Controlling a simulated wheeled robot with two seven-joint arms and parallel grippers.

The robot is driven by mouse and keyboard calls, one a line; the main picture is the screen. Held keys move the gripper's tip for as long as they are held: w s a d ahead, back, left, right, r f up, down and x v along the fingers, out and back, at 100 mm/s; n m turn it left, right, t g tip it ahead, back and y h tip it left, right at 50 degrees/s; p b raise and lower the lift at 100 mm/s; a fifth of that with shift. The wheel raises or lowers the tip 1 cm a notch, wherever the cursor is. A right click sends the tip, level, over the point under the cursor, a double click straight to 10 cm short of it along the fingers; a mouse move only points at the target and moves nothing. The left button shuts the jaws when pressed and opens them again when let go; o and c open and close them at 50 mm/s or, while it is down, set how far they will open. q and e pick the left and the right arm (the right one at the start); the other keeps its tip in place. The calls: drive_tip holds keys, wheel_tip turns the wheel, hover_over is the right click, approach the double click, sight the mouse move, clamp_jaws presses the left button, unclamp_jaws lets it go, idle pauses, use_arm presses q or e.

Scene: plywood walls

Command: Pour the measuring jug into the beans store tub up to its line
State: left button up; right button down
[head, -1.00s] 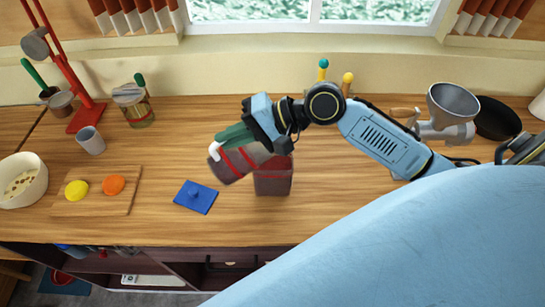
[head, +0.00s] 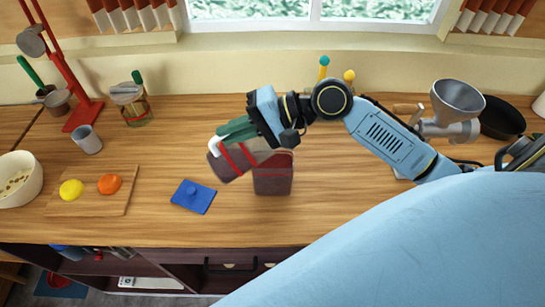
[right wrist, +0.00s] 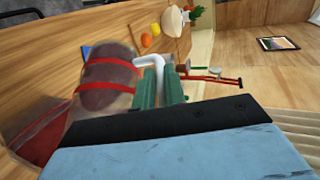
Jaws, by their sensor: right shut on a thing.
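My right gripper (head: 236,132), with green fingers, is shut on the white handle of the measuring jug (head: 228,164). The clear jug has red bands and is tilted, with dark contents gathered in its lower left end. Its right end is over the beans store tub (head: 273,180), a clear square tub with dark contents and a red line. Whether anything is falling between them, I cannot tell. In the right wrist view the jug (right wrist: 105,90) lies in front of the tub (right wrist: 35,135). The exact level against the line is unclear. My left gripper is out of view.
A board (head: 118,203) with yellow and orange pieces, a white bowl (head: 18,180), a grey cup (head: 88,140) and a glass jar (head: 132,104) stand further left. A metal grinder (head: 455,110) stands at right.

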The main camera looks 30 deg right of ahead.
drive_tip(key=shift+d, duration=0.2)
drive_tip(key=shift+b, duration=0.35)
drive_tip(key=shift+w+d+r, duration=0.1)
drive_tip(key=shift+d, duration=0.1)
drive_tip(key=shift+d+r+y, duration=0.1)
drive_tip(key=shift+d+y, duration=0.05)
drive_tip(key=shift+y, duration=0.15)
drive_tip(key=shift+b, duration=0.3)
drive_tip(key=shift+r, duration=0.1)
